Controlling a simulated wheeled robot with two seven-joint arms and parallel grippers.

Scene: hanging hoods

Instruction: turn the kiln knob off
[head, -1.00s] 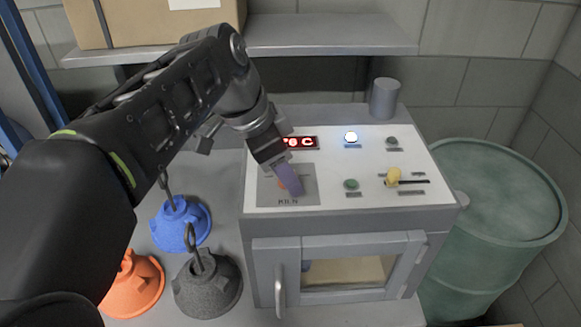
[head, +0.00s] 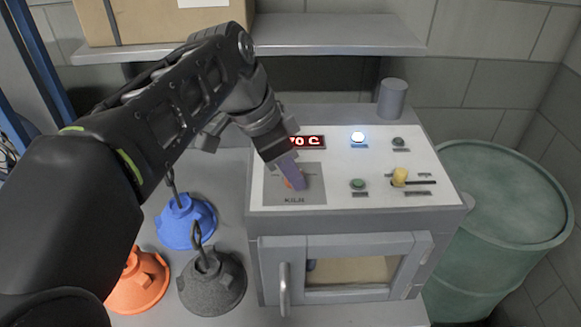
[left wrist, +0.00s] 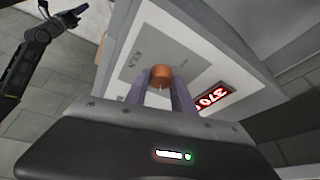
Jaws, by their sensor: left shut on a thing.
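The kiln (head: 340,225) is a grey box with a white control panel (head: 330,190) on its top. The orange kiln knob (head: 285,184) sits on a grey plate marked KILN, mostly hidden by my fingers in the head view. The knob also shows in the left wrist view (left wrist: 161,75), between the two purple fingers. My left gripper (head: 297,178) is shut on the knob, and it shows in the left wrist view too (left wrist: 160,92). A red display (head: 308,142) reads about 70 C in its visible part; its left side is hidden. My right gripper is not in the head view.
Blue (head: 185,222), grey (head: 212,282) and orange (head: 137,282) hoods with hooks stand left of the kiln. A green button (head: 358,184), a yellow slider (head: 400,176) and a lit white lamp (head: 357,136) are on the panel. A green barrel (head: 505,200) stands right.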

